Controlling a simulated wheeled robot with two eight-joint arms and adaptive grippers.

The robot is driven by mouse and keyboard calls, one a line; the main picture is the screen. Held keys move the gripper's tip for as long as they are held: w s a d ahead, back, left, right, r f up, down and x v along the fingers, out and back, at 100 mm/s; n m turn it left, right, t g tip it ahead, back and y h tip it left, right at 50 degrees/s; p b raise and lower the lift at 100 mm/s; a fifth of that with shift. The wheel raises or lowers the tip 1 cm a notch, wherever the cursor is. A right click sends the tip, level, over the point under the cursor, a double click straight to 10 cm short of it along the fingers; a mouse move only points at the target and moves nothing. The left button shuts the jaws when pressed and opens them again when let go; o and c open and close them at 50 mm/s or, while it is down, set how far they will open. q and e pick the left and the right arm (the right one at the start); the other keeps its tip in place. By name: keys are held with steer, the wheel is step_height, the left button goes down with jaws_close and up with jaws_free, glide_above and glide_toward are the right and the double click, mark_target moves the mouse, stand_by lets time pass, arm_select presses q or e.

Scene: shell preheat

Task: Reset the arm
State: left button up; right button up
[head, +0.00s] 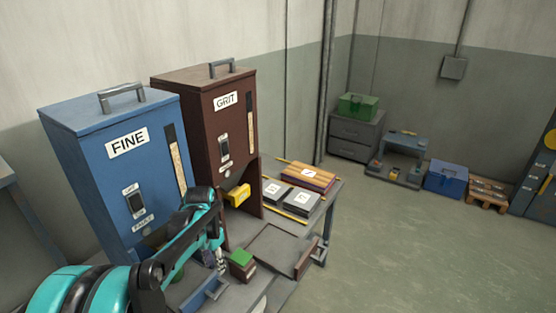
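My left arm, teal and black, comes in from the lower left in the head view and reaches low in front of the blue bin (113,180) marked FINE. My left gripper (221,264) is at the arm's far end, pointing down close to the bench top. It is small and partly hidden by the arm, so its finger opening cannot be told. A small block with a green top (242,257) sits just to its right. My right gripper is not in view.
A brown bin (205,125) marked GRIT with a yellow spout (238,195) stands beside the blue bin. Labelled grey boxes (302,202) and a wooden-topped box (309,174) are farther back. A flat grey tray (272,247) lies at front right. The floor (420,255) right of the bench is clear.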

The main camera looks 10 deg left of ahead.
arm_select(q)
steer(key=s+d+r+n+t, duration=0.2)
steer(key=s+d+t, duration=0.1)
steer(key=s+d, duration=0.3)
steer(key=s+d+r+n+t, duration=0.2)
steer(key=s+d+r+t, duration=0.1)
steer(key=s, duration=0.7)
steer(key=d+t, duration=0.1)
steer(key=d, duration=0.1)
steer(key=shift+d+r, duration=0.35)
steer(key=shift+s+a, duration=0.1)
